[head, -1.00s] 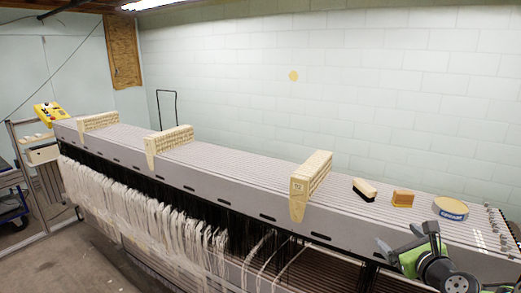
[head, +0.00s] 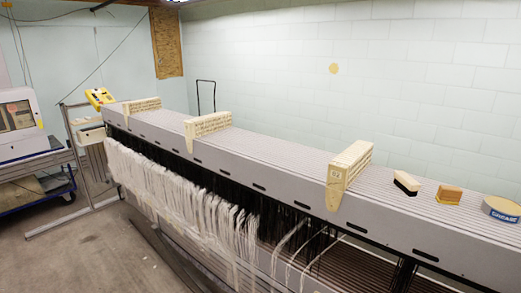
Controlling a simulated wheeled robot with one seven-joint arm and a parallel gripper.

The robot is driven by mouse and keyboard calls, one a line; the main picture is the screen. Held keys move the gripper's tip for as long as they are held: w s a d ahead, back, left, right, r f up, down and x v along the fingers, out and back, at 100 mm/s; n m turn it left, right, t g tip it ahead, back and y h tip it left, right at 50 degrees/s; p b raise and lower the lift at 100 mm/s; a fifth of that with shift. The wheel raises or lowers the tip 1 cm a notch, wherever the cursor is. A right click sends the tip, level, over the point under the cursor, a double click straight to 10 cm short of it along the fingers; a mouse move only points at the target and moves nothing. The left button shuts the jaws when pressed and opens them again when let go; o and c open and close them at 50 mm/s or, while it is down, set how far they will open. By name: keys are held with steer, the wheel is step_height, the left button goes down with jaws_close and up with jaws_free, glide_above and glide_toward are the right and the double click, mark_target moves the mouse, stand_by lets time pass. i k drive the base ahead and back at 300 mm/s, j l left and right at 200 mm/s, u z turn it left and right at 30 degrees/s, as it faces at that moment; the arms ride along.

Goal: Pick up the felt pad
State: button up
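One is a light wooden block with a black underside (head: 406,183). The other is a brown block with a yellow base (head: 448,194). I cannot tell for sure which of them is the felt pad; neither is labelled. Both lie flat, apart from each other, with nothing touching them. My gripper is out of view.
White cords hang in front. Grey floor (head: 75,245) is clear at left.

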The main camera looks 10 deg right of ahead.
mark_target(446, 194)
steer(key=z, duration=1.5)
